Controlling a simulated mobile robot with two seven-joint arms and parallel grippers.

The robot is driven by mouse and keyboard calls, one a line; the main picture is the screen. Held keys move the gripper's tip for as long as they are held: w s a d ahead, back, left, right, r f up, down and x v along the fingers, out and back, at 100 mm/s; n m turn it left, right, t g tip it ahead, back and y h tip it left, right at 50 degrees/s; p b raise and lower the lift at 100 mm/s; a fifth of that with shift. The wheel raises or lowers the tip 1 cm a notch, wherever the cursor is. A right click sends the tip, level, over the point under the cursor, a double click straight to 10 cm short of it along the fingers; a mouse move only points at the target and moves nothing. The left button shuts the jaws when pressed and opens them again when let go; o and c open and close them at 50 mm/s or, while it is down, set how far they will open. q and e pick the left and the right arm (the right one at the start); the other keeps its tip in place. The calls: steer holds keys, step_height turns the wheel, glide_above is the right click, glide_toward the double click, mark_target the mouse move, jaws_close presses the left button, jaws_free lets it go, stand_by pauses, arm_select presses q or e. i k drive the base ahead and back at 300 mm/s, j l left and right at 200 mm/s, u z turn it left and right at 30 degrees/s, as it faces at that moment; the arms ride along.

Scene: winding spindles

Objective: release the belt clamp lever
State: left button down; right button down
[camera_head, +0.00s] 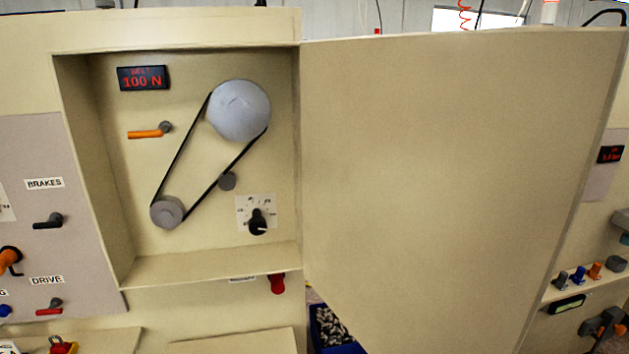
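An orange lever (146,133) on a grey pivot sits in the upper left of the open belt compartment and points left, nearly horizontal. I take it for the belt clamp lever; it bears no label. A black belt (182,148) runs around a large grey pulley (240,110) at the upper right and a small grey pulley (167,212) at the lower left. A display (143,78) above the lever reads 100 N. Neither of my grippers is in view.
A large beige door (450,180) stands open to the right of the compartment. A black dial knob (258,222) sits at the compartment's lower right. A red knob (277,284) is below the compartment. BRAKES (48,221) and DRIVE (50,307) levers are at left. A blue bin (335,345) is below.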

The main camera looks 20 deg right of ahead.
mark_target(145, 134)
steer(key=l+u, duration=0.2)
steer(key=l, duration=0.35)
steer(key=l+u, duration=0.15)
steer(key=l, duration=0.4)
steer(key=k+l+u, duration=0.2)
steer(key=l, duration=0.35)
steer(key=l+u, duration=0.2)
steer(key=l, duration=0.4)
steer(key=u, duration=0.35)
steer(key=i+j, duration=0.15)
steer(key=j, duration=0.2)
steer(key=i+j, duration=0.15)
steer(key=j, duration=0.25)
steer(key=i+j+z, duration=0.1)
steer(key=j, duration=0.25)
steer(key=i+j, duration=0.25)
steer(key=j, duration=0.15)
steer(key=i+j+z, duration=0.1)
steer(key=j, duration=0.3)
steer(key=i+j, duration=0.25)
steer(key=i, duration=0.2)
steer(key=i+j+z, duration=0.1)
steer(key=i+j, duration=0.15)
steer(key=i, duration=0.15)
